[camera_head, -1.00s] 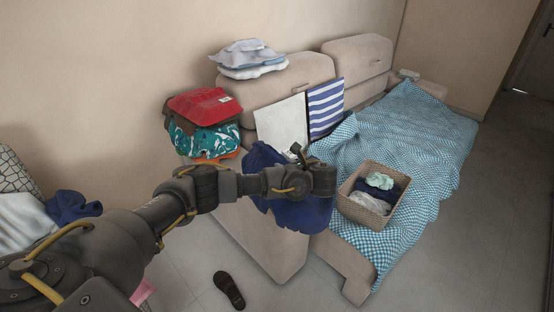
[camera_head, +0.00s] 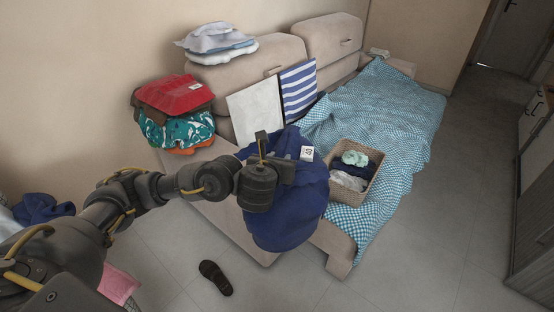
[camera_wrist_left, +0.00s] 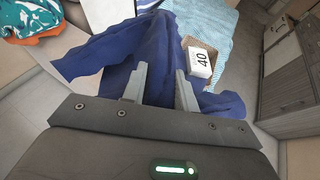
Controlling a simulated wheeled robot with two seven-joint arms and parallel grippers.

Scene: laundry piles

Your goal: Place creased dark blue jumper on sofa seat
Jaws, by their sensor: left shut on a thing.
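My left gripper (camera_head: 272,160) is shut on the dark blue jumper (camera_head: 285,212) and holds it up in front of the sofa. The jumper hangs in loose folds, with a white label on it. In the left wrist view the jumper (camera_wrist_left: 150,50) spreads between and around the fingers of the left gripper (camera_wrist_left: 160,85). The beige sofa (camera_head: 335,248) stands behind the jumper. Its seat is largely under a blue-and-white checked cloth (camera_head: 385,105). The jumper and my arm hide part of the sofa's near end. My right gripper is not in view.
A wicker basket (camera_head: 345,200) with clothes sits on the checked cloth. A red and teal pile (camera_head: 178,110) lies on the armrest, and folded pale clothes (camera_head: 215,42) lie on the backrest. White and striped (camera_head: 298,90) cloths lean there. A dark slipper (camera_head: 215,278) lies on the floor.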

